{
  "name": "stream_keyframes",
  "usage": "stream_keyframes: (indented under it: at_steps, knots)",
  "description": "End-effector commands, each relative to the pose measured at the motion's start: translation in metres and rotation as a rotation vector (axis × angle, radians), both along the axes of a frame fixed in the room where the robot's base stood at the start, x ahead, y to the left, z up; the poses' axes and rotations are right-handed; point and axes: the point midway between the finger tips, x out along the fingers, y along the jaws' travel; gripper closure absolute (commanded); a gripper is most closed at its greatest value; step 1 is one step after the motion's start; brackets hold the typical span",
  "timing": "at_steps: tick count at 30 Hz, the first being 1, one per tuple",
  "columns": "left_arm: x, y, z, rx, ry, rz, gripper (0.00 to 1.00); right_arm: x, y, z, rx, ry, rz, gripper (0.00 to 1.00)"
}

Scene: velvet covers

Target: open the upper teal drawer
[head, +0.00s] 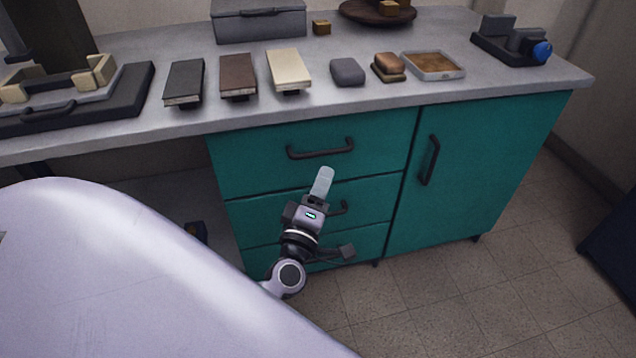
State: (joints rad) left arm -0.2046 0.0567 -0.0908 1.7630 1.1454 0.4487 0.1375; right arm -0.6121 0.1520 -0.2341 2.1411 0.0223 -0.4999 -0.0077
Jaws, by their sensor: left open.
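The upper teal drawer (255,160) is the top one in the left part of the teal cabinet, under the grey counter. Its front sits flush with the cabinet, so it is shut. Its dark bar handle (320,150) is in plain view. My left gripper (323,178) is open and points up towards the handle. Its pale fingertips show just below the handle in the picture, apart from it, with nothing seen held. The gripper hides part of the middle drawer and its handle (341,208). My right gripper is not in view.
A teal door (475,165) with an upright handle (430,160) is right of the drawers. The counter (390,100) bears three books, a grey box (258,22), a tray (432,65) and other items. Tiled floor (450,290) lies clear in front.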

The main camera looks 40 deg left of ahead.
Motion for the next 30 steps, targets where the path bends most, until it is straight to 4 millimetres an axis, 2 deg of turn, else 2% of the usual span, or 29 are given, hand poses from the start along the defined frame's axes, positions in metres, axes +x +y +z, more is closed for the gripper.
stream_keyframes:
  at_steps: [1, 7, 11, 24, 30]
  knots:
    - [0.004, 0.007, -0.014, -0.055, -0.024, 0.033, 0.60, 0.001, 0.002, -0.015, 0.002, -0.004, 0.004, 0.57]
    - [0.010, 0.026, -0.024, -0.187, -0.070, 0.112, 0.60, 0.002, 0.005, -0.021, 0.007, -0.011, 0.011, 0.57]
    - [0.017, 0.032, -0.022, -0.205, -0.078, 0.123, 0.60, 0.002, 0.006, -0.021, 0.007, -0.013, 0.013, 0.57]
    - [0.066, 0.056, -0.012, -0.202, -0.076, 0.122, 0.60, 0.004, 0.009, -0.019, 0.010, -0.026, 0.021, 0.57]
    - [0.073, 0.060, -0.011, -0.202, -0.075, 0.120, 0.60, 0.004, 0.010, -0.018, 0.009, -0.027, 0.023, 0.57]
